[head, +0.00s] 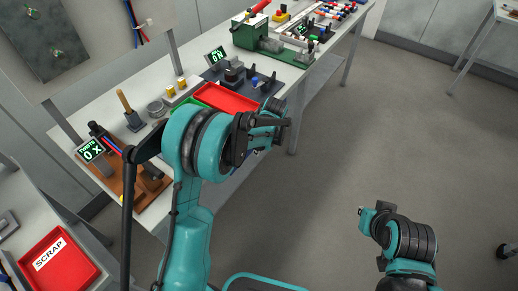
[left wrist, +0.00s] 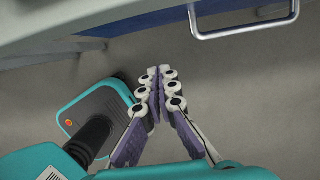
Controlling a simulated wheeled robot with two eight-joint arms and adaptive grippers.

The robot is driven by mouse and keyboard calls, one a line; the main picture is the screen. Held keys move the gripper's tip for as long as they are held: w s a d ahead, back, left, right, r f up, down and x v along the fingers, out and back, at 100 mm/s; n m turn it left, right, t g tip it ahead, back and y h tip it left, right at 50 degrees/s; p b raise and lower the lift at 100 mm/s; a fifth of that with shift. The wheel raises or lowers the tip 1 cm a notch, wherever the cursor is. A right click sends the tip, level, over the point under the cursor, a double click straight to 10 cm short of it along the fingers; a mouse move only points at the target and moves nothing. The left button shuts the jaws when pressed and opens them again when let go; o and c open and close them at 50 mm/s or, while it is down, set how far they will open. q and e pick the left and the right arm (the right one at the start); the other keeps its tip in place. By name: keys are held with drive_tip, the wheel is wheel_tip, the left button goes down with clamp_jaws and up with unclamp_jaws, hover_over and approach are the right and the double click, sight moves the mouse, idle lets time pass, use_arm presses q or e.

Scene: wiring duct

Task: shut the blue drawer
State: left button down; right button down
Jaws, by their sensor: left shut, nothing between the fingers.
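The blue drawer front (left wrist: 215,18) shows along the top of the left wrist view, with a pale bar handle (left wrist: 246,32) at upper right. In the head view the drawer is mostly hidden behind my left arm and the bench edge; I cannot tell how far out it stands. My left gripper (head: 278,122) is beside the bench's front edge. In the left wrist view its fingertips (left wrist: 160,72) meet with nothing between them, below and left of the handle and apart from it. My right gripper (head: 370,213) is over the floor at lower right, small and unclear.
The bench (head: 285,88) carries a red tray (head: 228,98), a green machine (head: 258,36) and small fixtures. A red scrap bin (head: 58,262) stands at lower left. The floor (head: 400,120) right of the bench is clear.

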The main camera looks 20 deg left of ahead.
use_arm(q)
drive_tip(key=w+a+f+b, duration=0.1)
drive_tip(key=a+f+b, duration=0.2)
drive_tip(key=a+f, duration=0.2)
drive_tip(key=shift+w, duration=0.4)
drive_tip(key=shift+w+a, duration=0.2)
drive_tip(key=shift+a, duration=0.3)
drive_tip(key=shift+w+a, duration=0.15)
drive_tip(key=shift+a, duration=0.35)
drive_tip(key=shift+w+a, duration=0.1)
drive_tip(key=shift+a, duration=0.05)
